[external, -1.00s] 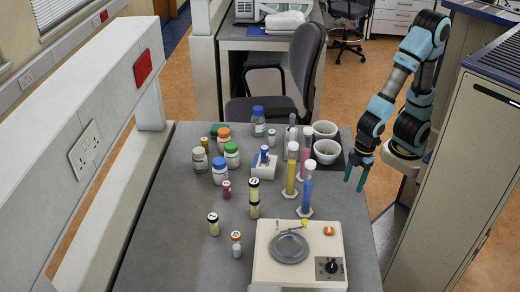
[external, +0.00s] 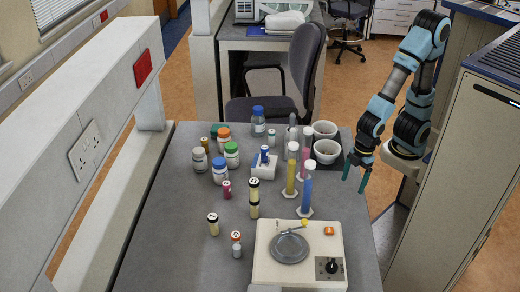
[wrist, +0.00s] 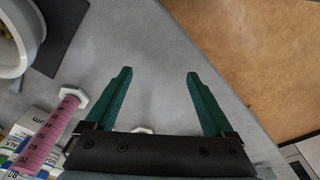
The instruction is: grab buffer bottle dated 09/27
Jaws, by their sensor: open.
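Several lidded bottles stand on the grey bench in the external view. They include a white bottle with a blue cap (external: 220,172), one with a green cap (external: 232,155), one with an orange cap (external: 223,137), a grey-capped one (external: 200,160) and a blue-capped clear bottle (external: 258,122). Their label dates are too small to read, so I cannot tell which is dated 09/27. My gripper (external: 357,178) is open and empty at the bench's right edge, apart from the bottles. In the wrist view its two green fingers (wrist: 158,75) are spread above bare bench.
Graduated cylinders with yellow (external: 291,175), pink (external: 304,160) and blue liquid (external: 306,192) stand between my gripper and the bottles. White bowls (external: 327,152) sit at the back right. A hotplate (external: 264,268) occupies the front. Small vials (external: 213,225) stand front left.

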